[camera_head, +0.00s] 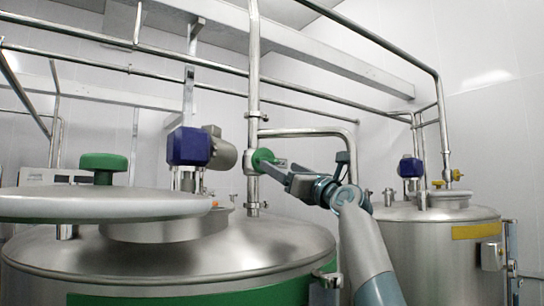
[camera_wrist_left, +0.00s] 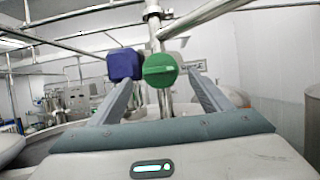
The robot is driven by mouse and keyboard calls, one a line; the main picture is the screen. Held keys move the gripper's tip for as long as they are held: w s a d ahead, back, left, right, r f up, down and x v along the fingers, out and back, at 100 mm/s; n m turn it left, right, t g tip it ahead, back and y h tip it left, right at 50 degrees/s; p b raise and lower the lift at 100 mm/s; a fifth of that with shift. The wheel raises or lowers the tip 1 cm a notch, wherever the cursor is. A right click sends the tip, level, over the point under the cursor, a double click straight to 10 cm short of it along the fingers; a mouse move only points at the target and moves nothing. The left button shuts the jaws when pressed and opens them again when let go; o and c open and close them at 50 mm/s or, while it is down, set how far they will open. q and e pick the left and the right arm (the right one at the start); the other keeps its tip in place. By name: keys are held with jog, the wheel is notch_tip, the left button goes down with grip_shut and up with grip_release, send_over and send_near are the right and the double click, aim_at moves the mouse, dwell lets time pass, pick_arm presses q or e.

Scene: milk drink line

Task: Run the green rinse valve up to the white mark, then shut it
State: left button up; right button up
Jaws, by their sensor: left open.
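The green rinse valve (camera_head: 262,158) is a round green knob on the vertical steel pipe above the large tank. In the left wrist view the knob (camera_wrist_left: 160,64) faces me, with a pale, nearly level line across it. My left gripper (camera_head: 286,172) is open, close to the valve on its right side in the head view. In the left wrist view its two fingers (camera_wrist_left: 163,80) stand on either side of the knob, with visible gaps. I cannot make out the white mark. My right gripper is in neither view.
A large steel tank (camera_head: 180,258) with a raised lid (camera_head: 100,204) and a green lid knob (camera_head: 103,163) fills the left. A blue motor (camera_head: 190,146) stands left of the valve. A second tank (camera_head: 436,262) is at the right. A pipe (camera_head: 310,132) branches off just above the valve.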

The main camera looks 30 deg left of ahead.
aim_at(270, 161)
pick_arm(q)
jog(key=shift+p+x, duration=1.1)
jog(key=shift+x, duration=2.05)
jog(key=shift+f, duration=0.1)
jog(key=shift+c, duration=0.4)
jog(key=c, duration=0.8)
